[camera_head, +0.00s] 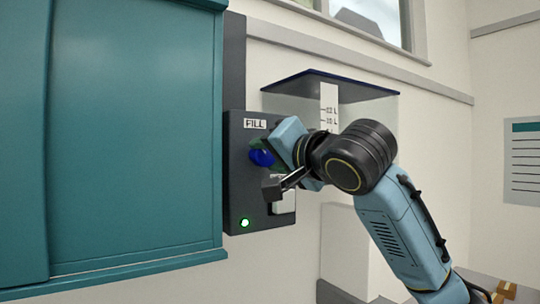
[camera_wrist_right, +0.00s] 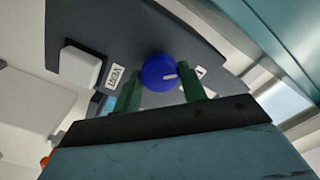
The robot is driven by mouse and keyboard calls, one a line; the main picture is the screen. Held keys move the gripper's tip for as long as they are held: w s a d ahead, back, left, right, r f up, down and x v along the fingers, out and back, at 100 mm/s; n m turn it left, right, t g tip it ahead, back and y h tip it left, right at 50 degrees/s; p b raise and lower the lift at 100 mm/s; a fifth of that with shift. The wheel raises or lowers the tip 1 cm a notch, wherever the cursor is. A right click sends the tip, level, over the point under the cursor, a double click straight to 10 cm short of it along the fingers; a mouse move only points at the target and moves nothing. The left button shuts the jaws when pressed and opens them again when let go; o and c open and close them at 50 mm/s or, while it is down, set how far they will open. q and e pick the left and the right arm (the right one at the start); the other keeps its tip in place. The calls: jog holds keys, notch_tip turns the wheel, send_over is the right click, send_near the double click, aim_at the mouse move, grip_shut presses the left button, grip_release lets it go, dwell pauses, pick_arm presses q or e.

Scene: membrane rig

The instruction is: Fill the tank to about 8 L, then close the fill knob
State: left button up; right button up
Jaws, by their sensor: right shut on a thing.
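The blue fill knob (camera_head: 261,157) sits on a dark panel (camera_head: 235,185) below a FILL label (camera_head: 255,124). My right gripper (camera_wrist_right: 161,84) is shut on the knob, with one green finger on each side. The clear tank (camera_head: 370,108) with a dark blue top rim stands behind my right arm. Its white scale (camera_head: 329,100) shows marks near 12 L and 10 L; the lower part is hidden by my arm. I cannot make out the water level. My left gripper is not in view.
A green light (camera_head: 245,222) glows low on the panel. A white square button (camera_head: 284,203) is partly hidden by my gripper; the wrist view shows a VENT label (camera_wrist_right: 117,76) beside it. A large teal cabinet (camera_head: 135,140) stands close on the left.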

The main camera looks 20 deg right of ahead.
dwell(0.4)
jog(key=shift+n, duration=1.6)
jog(key=shift+n, duration=1.5)
dwell(4.5)
